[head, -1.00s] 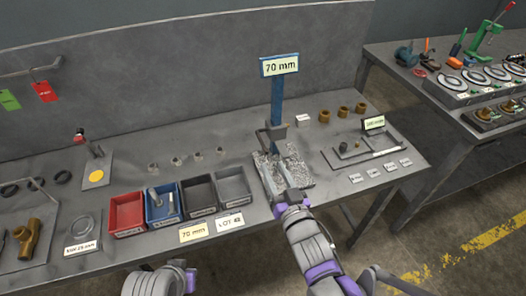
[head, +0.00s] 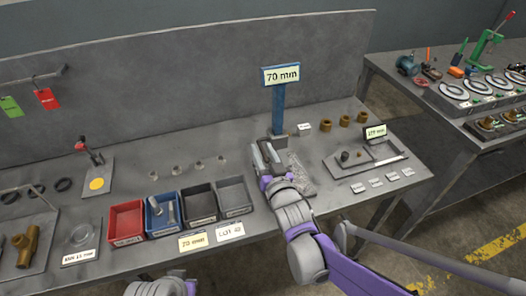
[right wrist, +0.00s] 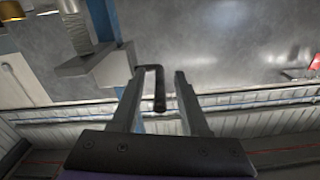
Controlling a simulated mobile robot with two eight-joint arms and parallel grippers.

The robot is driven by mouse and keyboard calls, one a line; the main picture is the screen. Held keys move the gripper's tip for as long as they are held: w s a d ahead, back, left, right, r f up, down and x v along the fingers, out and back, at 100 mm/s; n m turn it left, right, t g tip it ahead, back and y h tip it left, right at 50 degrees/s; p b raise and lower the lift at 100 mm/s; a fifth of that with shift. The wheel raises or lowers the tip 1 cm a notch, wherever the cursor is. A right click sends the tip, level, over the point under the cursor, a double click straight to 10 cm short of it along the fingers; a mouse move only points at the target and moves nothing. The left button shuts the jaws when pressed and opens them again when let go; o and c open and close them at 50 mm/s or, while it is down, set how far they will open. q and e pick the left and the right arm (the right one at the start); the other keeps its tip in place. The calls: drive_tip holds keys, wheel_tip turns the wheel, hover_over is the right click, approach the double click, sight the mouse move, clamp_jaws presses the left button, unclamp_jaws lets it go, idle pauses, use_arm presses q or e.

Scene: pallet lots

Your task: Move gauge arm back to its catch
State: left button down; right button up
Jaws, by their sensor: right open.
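A blue post (head: 278,108) with a "70 mm" sign (head: 281,75) stands at the back of the bench. It also shows in the right wrist view (right wrist: 105,20) with a grey block (right wrist: 98,68) on it. A dark bent bar, which looks like the gauge arm (right wrist: 158,88), juts out beside that block. My right gripper (head: 266,153) is at the foot of the post, open. In the right wrist view its two fingers (right wrist: 159,76) stand either side of the bar, with gaps visible. In the head view the gripper hides the bar.
Red (head: 127,220), blue (head: 165,212) and dark bins stand left of my right arm. A tray (head: 382,158) with a small display (head: 376,132) lies to the right, brown rings (head: 344,121) behind it. Small grey pieces (head: 199,165) stand left of the post.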

drive_tip(key=shift+c, duration=0.2)
clamp_jaws()
idle(1.1)
